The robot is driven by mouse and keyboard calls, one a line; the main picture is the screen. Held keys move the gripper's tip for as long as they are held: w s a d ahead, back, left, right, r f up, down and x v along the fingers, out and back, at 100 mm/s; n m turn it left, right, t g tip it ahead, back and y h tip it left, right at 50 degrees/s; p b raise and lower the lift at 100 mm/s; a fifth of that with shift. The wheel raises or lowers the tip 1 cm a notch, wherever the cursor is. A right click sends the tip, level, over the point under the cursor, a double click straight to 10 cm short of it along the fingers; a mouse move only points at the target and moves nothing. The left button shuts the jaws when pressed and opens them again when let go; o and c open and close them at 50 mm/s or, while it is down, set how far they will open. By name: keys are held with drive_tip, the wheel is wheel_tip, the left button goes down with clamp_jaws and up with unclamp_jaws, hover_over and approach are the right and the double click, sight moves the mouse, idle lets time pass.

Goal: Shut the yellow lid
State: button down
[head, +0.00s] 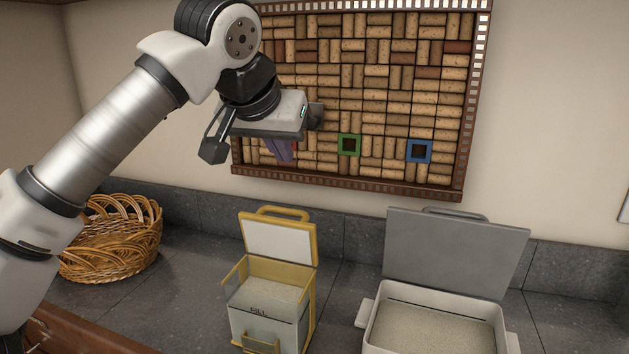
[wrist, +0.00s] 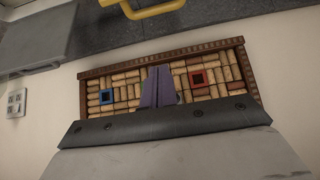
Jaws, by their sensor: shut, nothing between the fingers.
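The yellow lid (head: 279,240) stands open, upright at the back of a yellow-framed clear box (head: 262,322) on the counter. It has a white panel and a yellow handle on top. The box holds pale grains, and a label reading "FILL" shows on its front. In the wrist view, part of the yellow handle (wrist: 150,10) shows at the top edge. My gripper (head: 284,150) is up in front of the cork board, above the lid and apart from it. Its purple fingers (wrist: 157,88) are shut together with nothing between them.
A white box (head: 362,313) with an open grey lid (head: 455,253) stands to the right. A wicker basket (head: 112,236) sits on the left of the counter. The framed cork board (head: 400,90) hangs on the wall. Grey counter (head: 190,270) is bare between basket and yellow box.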

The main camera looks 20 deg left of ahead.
sight(288, 211)
drive_tip(key=w+f+b, duration=0.1)
drive_tip(key=f+b, duration=0.2)
drive_tip(key=w+f+b, duration=0.1)
drive_tip(key=f+b, duration=0.2)
drive_tip(key=w+f+b, duration=0.1)
drive_tip(key=f+b, duration=0.2)
drive_tip(key=shift+f, duration=0.2)
drive_tip(key=shift+s+r, duration=0.1)
drive_tip(key=shift+s, duration=0.05)
drive_tip(key=shift+s, duration=0.1)
drive_tip(key=shift+s+b, duration=0.1)
drive_tip(key=shift+b, duration=0.35)
drive_tip(key=shift+s+t, duration=0.2)
drive_tip(key=shift+t, duration=0.2)
drive_tip(key=shift+s+a+r+t+b, duration=0.1)
drive_tip(key=shift+s+t+b, duration=0.25)
drive_tip(key=shift+b, duration=0.4)
